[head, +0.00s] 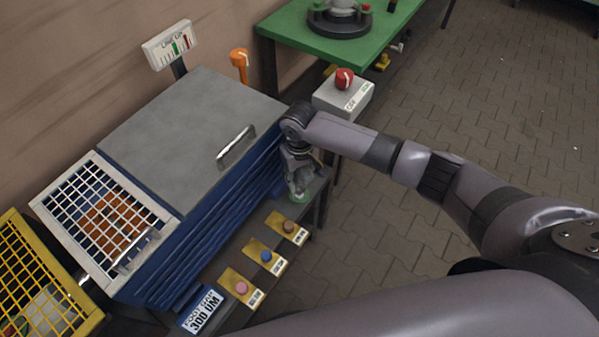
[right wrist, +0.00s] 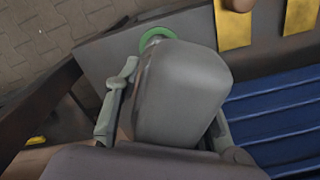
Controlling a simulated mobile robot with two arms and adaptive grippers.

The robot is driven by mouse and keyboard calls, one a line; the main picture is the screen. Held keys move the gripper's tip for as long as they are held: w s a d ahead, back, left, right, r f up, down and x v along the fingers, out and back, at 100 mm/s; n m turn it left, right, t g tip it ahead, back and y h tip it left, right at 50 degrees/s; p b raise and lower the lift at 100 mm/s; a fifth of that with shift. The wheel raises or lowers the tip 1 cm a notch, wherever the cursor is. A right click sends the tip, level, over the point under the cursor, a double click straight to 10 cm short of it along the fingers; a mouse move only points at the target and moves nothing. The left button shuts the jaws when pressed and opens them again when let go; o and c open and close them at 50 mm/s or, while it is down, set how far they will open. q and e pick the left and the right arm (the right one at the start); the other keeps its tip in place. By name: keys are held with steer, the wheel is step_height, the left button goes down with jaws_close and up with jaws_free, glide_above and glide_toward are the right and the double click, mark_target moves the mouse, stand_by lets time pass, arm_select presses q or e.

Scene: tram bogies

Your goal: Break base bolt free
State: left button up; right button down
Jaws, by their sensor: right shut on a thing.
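My right gripper (head: 300,178) reaches down at the right end of the low shelf beside the blue cabinet. In the right wrist view its fingers (right wrist: 160,115) are closed around a grey, rounded block-like thing (right wrist: 180,90). I cannot tell whether the ring belongs to the grey thing or to the shelf. I cannot make out a base bolt in either view. My left gripper is not in view.
The blue cabinet has a grey lid (head: 190,125) with a handle. Yellow plates with brown (head: 289,227), blue (head: 266,256) and pink (head: 241,287) knobs lie along the shelf. A grey box with a red knob (head: 344,78) and a green table (head: 400,25) stand behind. Floor at right is clear.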

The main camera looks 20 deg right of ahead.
steer(key=shift+w+f+b, duration=0.1)
steer(key=shift+f+b, duration=1.05)
steer(key=shift+f, duration=1.7)
steer(key=shift+r+n+p, duration=0.1)
steer(key=shift+n+p, duration=0.25)
steer(key=shift+n, duration=0.25)
steer(key=n+p, duration=0.1)
steer(key=n, duration=0.3)
steer(key=shift+n, duration=0.3)
steer(key=n, duration=0.3)
steer(key=shift+n, duration=0.4)
steer(key=n, duration=0.3)
steer(key=shift+n+p, duration=0.3)
steer(key=shift+p, duration=0.05)
